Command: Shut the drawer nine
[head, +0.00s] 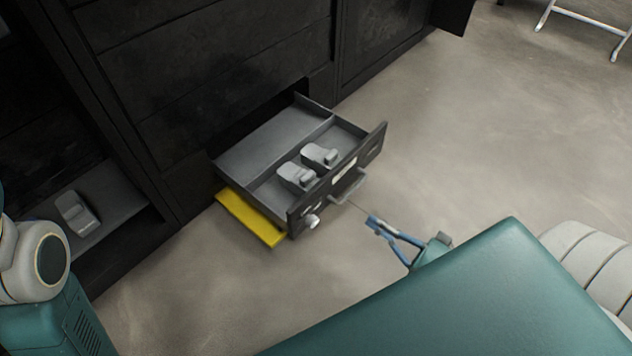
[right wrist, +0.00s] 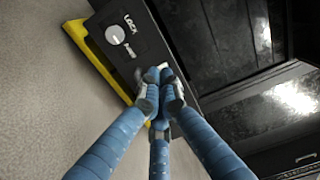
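A dark drawer (head: 262,150) low in the black cabinet stands pulled out, with two grey blocks (head: 297,176) inside. Its front panel carries a bar handle (head: 349,188), a pale label and a round knob. In the right wrist view the drawer front (right wrist: 134,50) shows the knob marked LOCK (right wrist: 115,35). My right gripper (head: 374,222) is in front of the drawer, near the handle, with a small gap visible in the head view. Its blue fingers come together at the tips in the right wrist view (right wrist: 158,88), with nothing seen between them. I cannot tell the drawer's number. My left gripper is not in view.
A yellow panel (head: 250,217) sticks out low beneath the drawer. A grey block (head: 76,213) lies on a low shelf (head: 118,203) at the left. The floor (head: 470,130) right of the drawer is clear. A white metal stand (head: 580,18) is at the top right.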

